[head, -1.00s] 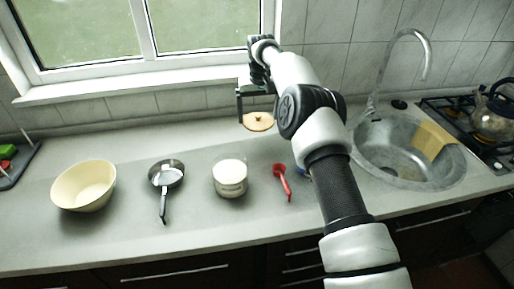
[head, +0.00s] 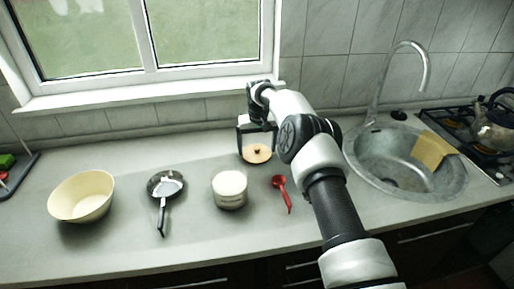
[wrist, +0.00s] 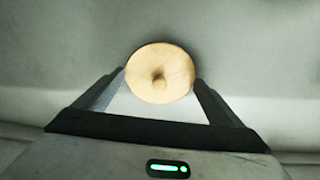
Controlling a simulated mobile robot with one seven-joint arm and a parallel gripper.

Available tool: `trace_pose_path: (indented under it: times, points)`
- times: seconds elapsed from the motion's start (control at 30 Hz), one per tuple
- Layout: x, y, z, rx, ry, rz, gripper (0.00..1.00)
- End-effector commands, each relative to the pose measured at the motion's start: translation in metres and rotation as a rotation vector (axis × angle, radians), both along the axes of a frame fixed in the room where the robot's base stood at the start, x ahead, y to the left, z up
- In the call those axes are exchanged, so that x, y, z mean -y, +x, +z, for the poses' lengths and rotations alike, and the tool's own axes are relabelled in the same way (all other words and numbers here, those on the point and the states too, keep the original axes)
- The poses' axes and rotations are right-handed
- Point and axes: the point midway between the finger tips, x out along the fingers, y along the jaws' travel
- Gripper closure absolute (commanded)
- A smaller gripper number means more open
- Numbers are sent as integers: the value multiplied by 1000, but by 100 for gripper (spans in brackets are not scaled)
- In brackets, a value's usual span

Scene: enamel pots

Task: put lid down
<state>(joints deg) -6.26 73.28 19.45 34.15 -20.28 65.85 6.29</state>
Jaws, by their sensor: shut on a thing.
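The lid is a round, pale wooden disc with a small knob on top. In the head view the lid (head: 256,156) is at or just above the counter, behind the white pot. My gripper (head: 256,150) is over it, pointing down. In the wrist view the lid (wrist: 160,73) sits between the fingertips of my gripper (wrist: 160,82), which touch its left and right edges. The head view does not clearly show whether the lid's underside touches the counter. The white enamel pot (head: 229,190) stands in front of the lid, with a pale top.
A cream bowl (head: 82,196), a small pan (head: 166,186) and a red spoon (head: 281,190) are on the counter (head: 130,235). The sink (head: 405,165) and stove (head: 480,130) are at right. The counter behind the pan is clear.

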Motion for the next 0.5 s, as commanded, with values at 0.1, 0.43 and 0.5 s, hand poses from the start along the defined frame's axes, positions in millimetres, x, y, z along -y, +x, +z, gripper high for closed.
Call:
trace_pose_path:
  times: [0.1, 0.43, 0.5]
  points:
    - [0, 0, -1, 0, 0, 0, 32]
    - [0, 0, -3, 0, 0, 0, 0]
    - [0, 0, -2, 0, 0, 0, 0]
